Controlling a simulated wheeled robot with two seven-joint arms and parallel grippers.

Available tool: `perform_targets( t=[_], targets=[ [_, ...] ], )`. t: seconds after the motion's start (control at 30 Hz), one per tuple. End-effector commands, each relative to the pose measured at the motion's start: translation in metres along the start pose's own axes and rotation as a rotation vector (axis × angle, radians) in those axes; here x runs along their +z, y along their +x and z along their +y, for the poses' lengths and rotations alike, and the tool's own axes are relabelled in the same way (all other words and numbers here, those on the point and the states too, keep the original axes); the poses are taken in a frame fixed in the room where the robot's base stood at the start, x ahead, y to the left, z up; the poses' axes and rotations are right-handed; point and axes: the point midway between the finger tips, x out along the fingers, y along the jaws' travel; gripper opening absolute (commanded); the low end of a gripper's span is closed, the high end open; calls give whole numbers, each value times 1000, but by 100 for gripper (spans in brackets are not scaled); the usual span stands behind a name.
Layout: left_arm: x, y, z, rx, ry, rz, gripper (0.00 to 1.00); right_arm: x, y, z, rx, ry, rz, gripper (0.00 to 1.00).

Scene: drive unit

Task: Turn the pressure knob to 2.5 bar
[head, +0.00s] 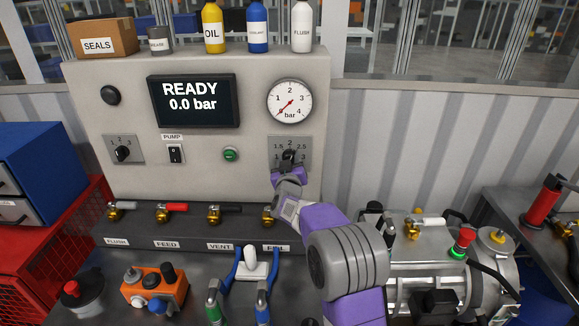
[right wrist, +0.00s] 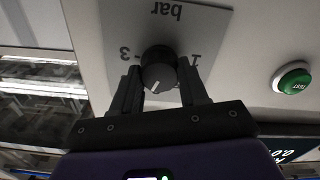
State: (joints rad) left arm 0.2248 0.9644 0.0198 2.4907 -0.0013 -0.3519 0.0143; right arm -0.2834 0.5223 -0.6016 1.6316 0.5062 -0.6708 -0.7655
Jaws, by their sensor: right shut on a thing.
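The pressure knob (head: 290,156) is a dark round knob on a grey scale plate (head: 304,141), with 1.5, 2 and 2.5 legible. In the right wrist view, upside down, the black knob (right wrist: 159,68) sits between the two fingers, and its white line points away from "bar". The exact number it points to is hidden. My right gripper (head: 287,163) is shut on the knob; its fingers (right wrist: 157,84) also show in the right wrist view. The display (head: 193,101) reads READY 0.0 bar. The gauge (head: 290,101) needle points to the lower left. My left gripper is out of view.
A green button (head: 230,154), a pump switch (head: 176,154) and another knob (head: 123,153) are left of the gripper. Several valve levers (head: 172,207) line the ledge below. A metal motor unit (head: 450,265) stands at the right. Bottles (head: 258,27) stand on top.

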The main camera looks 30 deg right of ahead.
Motion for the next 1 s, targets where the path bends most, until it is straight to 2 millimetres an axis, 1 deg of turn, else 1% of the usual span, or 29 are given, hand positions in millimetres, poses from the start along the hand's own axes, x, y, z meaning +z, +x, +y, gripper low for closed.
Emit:
perform_targets(
  t=[0.03,0.2,0.5,0.7,1.0],
  targets=[
    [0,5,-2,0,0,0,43,2,0,1,2,46,2,13],
    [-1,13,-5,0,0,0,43,2,0,1,2,194,2,13],
    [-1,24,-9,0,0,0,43,1,0,1,1,392,1,13],
    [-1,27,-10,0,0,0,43,1,0,1,1,467,1,13],
    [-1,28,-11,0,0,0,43,0,0,1,1,501,1,13]
  ],
)
